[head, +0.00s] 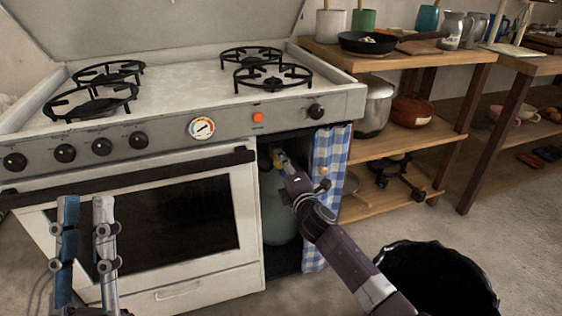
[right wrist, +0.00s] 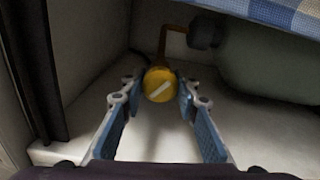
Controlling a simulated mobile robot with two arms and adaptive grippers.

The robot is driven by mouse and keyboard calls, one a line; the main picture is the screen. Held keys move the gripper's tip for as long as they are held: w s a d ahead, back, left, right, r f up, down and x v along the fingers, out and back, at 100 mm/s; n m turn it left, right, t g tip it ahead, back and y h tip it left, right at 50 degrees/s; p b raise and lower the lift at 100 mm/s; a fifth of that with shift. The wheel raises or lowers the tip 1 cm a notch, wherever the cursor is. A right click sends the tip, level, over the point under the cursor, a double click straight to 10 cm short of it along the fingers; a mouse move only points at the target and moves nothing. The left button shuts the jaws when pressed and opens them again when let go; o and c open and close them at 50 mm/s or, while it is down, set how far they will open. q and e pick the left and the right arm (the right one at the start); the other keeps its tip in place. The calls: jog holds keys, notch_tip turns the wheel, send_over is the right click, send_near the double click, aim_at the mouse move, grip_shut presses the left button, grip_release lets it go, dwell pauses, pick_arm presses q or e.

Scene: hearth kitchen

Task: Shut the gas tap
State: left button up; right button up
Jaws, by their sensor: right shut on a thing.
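The gas tap is a round yellow knob (right wrist: 159,84) with a white line that runs slantwise across its face. It sits inside the open cupboard at the right of the stove, beside a green gas bottle (head: 277,205), which also shows in the right wrist view (right wrist: 262,66). My right gripper (head: 279,160) reaches into the cupboard. In the right wrist view its blue-padded fingers (right wrist: 160,88) are on either side of the knob, shut on it. My left gripper (head: 86,200) is open and empty in front of the oven door.
A blue checked curtain (head: 328,160) hangs at the cupboard's right side, close to my right arm. The white stove (head: 180,90) has several burners and black knobs. Wooden shelves (head: 400,150) with pots stand at the right. A black bin (head: 437,280) stands on the floor, lower right.

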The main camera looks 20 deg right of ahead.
jog(key=m+p, duration=0.1)
jog(key=m, duration=0.2)
jog(key=shift+m, duration=0.4)
jog(key=m+p, duration=0.1)
jog(key=m, duration=0.1)
jog(key=shift+m, duration=0.3)
jog(key=m+p, duration=0.2)
jog(key=m, duration=0.2)
jog(key=shift+f, duration=0.1)
pick_arm(q)
jog(key=w+f+g+y, duration=0.1)
jog(key=w+f+g, duration=0.1)
jog(key=f+g, duration=0.2)
jog(key=w+f+g+y, duration=0.2)
jog(key=f+g, duration=0.2)
jog(key=f, duration=0.6)
jog(key=w+f+g+y, duration=0.1)
jog(key=w+f+g, duration=0.1)
jog(key=f+g, duration=0.2)
jog(key=shift+w+a+f, duration=0.4)
jog(key=shift+a+f, duration=0.05)
jog(key=shift+f, duration=1.25)
pick_arm(e)
jog(key=o, duration=1.2)
jog(key=shift+s, duration=0.1)
